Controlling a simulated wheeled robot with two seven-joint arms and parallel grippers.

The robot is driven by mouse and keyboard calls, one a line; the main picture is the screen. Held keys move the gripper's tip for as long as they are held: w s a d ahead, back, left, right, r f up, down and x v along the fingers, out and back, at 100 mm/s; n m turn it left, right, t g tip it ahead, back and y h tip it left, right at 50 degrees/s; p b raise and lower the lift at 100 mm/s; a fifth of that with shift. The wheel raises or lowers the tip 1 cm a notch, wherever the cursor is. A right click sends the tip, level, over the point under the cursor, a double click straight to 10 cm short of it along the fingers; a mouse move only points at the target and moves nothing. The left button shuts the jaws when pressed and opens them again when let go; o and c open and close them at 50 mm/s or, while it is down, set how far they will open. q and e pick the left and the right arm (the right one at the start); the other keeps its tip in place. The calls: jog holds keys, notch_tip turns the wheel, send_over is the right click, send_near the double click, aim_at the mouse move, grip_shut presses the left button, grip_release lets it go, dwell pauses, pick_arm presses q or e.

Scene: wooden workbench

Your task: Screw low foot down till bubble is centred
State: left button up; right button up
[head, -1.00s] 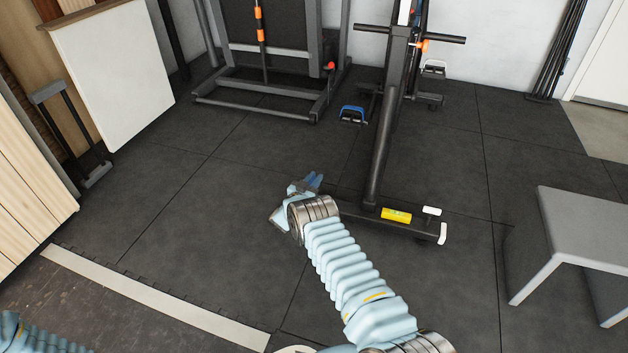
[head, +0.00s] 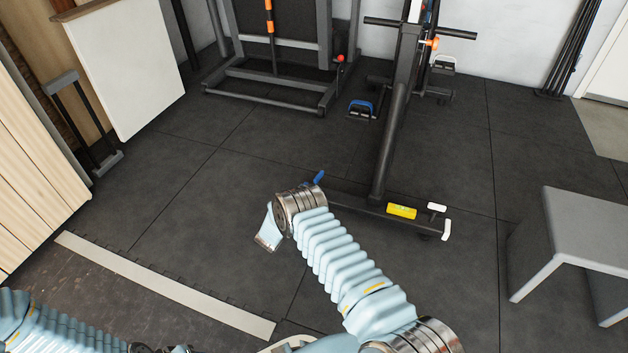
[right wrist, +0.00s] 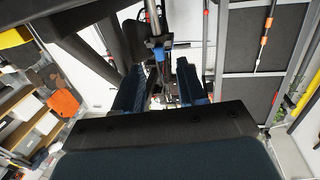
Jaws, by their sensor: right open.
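The exercise machine's dark floor bar (head: 345,203) carries a yellow level (head: 401,211); its bubble is too small to read. White parts (head: 437,208) sit at the bar's right end. A small blue part (head: 318,177) shows beside my right wrist at the bar's left end, which the wrist mostly hides. In the right wrist view, my right gripper (right wrist: 159,70) is open, its dark blue fingers apart. A blue piece below a metal rod (right wrist: 160,46) shows in line with the gap, seemingly at or just beyond the fingertips. I cannot tell whether they touch. My left gripper is not clearly visible.
A grey bench (head: 580,235) stands at the right. Another dark frame (head: 270,90) and a blue-topped pedal (head: 361,108) lie farther back. A pale strip (head: 160,285) edges the mat at lower left. The dark floor between is mostly clear.

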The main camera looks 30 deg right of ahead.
jog(key=v, duration=0.2)
jog(key=shift+s+a, duration=0.25)
jog(key=shift+a, duration=0.1)
